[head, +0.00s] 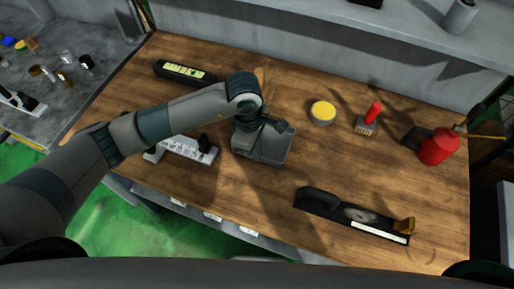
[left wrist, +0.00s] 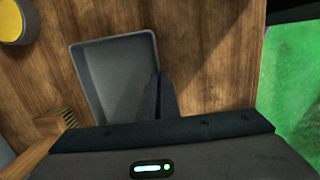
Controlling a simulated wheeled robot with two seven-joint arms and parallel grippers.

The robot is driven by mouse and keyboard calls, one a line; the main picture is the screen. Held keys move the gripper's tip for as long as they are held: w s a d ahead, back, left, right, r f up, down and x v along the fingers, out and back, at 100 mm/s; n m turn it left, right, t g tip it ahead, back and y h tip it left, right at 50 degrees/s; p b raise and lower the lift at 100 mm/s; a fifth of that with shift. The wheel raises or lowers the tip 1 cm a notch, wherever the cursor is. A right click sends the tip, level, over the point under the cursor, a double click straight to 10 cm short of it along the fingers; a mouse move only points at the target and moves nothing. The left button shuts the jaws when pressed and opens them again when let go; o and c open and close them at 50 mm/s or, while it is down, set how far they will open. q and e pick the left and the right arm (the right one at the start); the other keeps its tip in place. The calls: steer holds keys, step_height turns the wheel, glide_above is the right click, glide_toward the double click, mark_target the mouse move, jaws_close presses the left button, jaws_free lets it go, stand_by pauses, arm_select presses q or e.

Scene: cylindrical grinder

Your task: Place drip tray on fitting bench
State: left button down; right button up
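The drip tray (head: 272,147) is a shallow grey rectangular tray over the middle of the wooden fitting bench (head: 240,197). My left gripper (head: 262,128) is at the tray's far edge in the head view, partly hidden by its own wrist. In the left wrist view, the tray (left wrist: 110,70) is empty, and my left fingers (left wrist: 158,98) are close together with its rim between them. The tray looks level, at or just above the wood; any gap under it is hard to tell. My right gripper is not in view.
A yellow-topped tin (head: 322,112), a red-handled brush (head: 370,118) and a red can (head: 438,147) stand to the right. A long black tool (head: 350,215) lies at front right.

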arm_select(q)
steer(key=shift+f, duration=0.1)
steer(key=shift+f+b, duration=0.1)
steer(key=shift+b, duration=0.2)
steer(key=c, duration=2)
jaws_free()
steer(key=shift+r, duration=0.25)
steer(key=shift+w+r, duration=0.1)
steer(key=shift+r, duration=0.15)
step_height(320, 180, up, 11)
steer(key=a+b, duration=0.1)
steer(key=b, duration=0.3)
steer(key=shift+a+r, duration=0.15)
steer(key=shift+a, duration=0.05)
steer(key=shift+w, duration=0.1)
